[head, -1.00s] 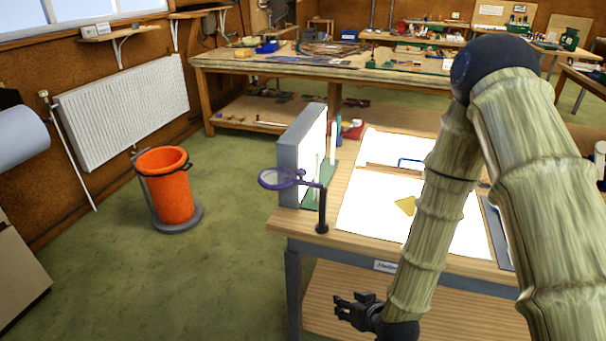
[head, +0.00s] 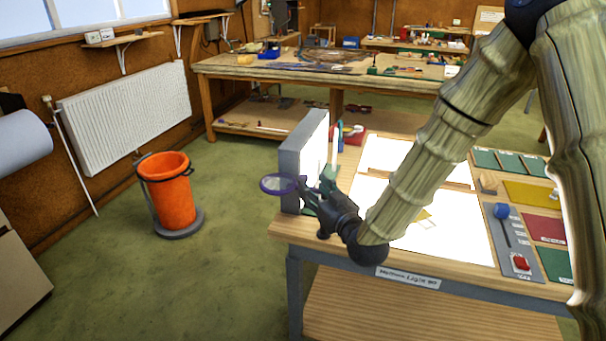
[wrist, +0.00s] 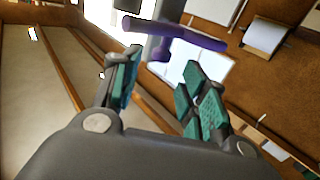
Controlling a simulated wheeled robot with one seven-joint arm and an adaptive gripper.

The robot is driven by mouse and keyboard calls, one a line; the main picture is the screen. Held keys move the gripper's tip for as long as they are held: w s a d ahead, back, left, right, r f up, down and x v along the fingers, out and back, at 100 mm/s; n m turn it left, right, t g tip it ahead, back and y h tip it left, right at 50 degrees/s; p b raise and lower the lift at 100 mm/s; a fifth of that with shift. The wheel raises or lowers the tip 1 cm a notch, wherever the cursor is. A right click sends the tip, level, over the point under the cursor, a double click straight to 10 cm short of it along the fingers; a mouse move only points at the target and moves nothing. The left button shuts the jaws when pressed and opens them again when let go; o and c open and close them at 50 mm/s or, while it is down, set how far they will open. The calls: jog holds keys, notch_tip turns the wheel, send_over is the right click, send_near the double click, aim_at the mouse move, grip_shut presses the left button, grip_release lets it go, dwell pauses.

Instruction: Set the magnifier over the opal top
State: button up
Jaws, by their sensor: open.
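The magnifier, a purple ring lens (head: 277,184) on a dark post, stands at the near left corner of the bench; its lens overhangs the left edge. My gripper (head: 317,192) is at its arm and hides most of the post. In the wrist view the purple magnifier (wrist: 185,37) crosses just beyond my fingertips (wrist: 160,85). The fingers are apart, with nothing clamped between them. A bright white panel, likely the opal top (head: 455,235), lies flat on the bench right of my gripper. My arm partly covers it and a yellow piece (head: 424,214) on it.
A grey upright box with a white face (head: 290,165) stands close behind my gripper. An orange bin (head: 168,190) stands on the open floor at left.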

aim_at(305, 178)
jog(key=p+x, duration=0.2)
jog(key=x, duration=0.4)
jog(key=shift+w+a, duration=0.2)
jog(key=shift+w, duration=0.15)
grip_shut()
